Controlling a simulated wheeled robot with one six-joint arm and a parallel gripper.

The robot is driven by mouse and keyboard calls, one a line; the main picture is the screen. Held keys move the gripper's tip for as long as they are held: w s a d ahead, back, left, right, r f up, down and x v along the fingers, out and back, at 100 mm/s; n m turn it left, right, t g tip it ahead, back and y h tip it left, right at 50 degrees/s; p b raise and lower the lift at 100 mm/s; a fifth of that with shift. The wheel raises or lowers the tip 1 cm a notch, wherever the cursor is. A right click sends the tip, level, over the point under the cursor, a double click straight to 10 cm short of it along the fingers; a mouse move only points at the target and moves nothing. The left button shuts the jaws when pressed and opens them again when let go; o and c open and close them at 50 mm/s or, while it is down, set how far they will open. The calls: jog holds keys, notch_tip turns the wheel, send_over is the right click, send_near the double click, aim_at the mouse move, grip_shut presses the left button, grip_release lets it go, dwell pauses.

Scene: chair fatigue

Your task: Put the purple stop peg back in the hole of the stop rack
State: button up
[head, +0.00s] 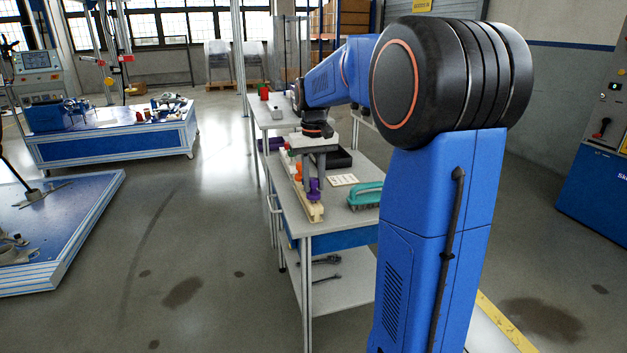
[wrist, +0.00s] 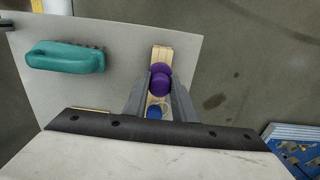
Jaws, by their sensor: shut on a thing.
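The stop rack (head: 316,212) is a pale wooden bar lying along the left side of the trolley top, with its near end bare. It also shows in the wrist view (wrist: 161,52). The purple stop peg (head: 315,187) is upright over the near part of the rack, and in the wrist view it shows as two overlapping purple rounds (wrist: 159,84). My gripper (head: 313,180) points down and is shut on the peg; its fingers flank it in the wrist view (wrist: 158,92). The peg's lower end and the hole are hidden, so I cannot tell whether it is seated.
Orange pieces (head: 298,172) and a blue round piece (wrist: 154,112) are along the rack behind the peg. A teal-handled brush (head: 366,195) lies to the right. A white card (head: 343,180) and a black tray (head: 338,159) are farther back. The trolley edge is close on the left.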

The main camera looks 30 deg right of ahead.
jog(key=shift+f, duration=0.85)
jog(key=o, duration=1.1)
notch_tip(320, 180, up, 18)
jog(key=shift+f, duration=0.25)
jog(key=s+a+f+n+t, duration=0.1)
jog(key=s+a+f, duration=0.35)
jog(key=s, duration=0.35)
jog(key=s+a+f+n+t, duration=0.1)
jog(key=s+a+f, duration=0.2)
jog(key=s+a, duration=0.35)
jog(key=s+a+f+t, duration=0.1)
jog(key=s+f, duration=0.3)
jog(key=s, duration=0.1)
jog(key=s+a+f+t, duration=0.1)
jog(key=s+a+f, duration=0.1)
jog(key=s+f, duration=0.3)
jog(key=s+a+f+n, duration=0.1)
jog(key=s+f, duration=0.4)
jog(key=shift+s+a+f+t, duration=0.25)
jog(key=shift+s+a+t, duration=0.1)
jog(key=shift+a+t, duration=0.05)
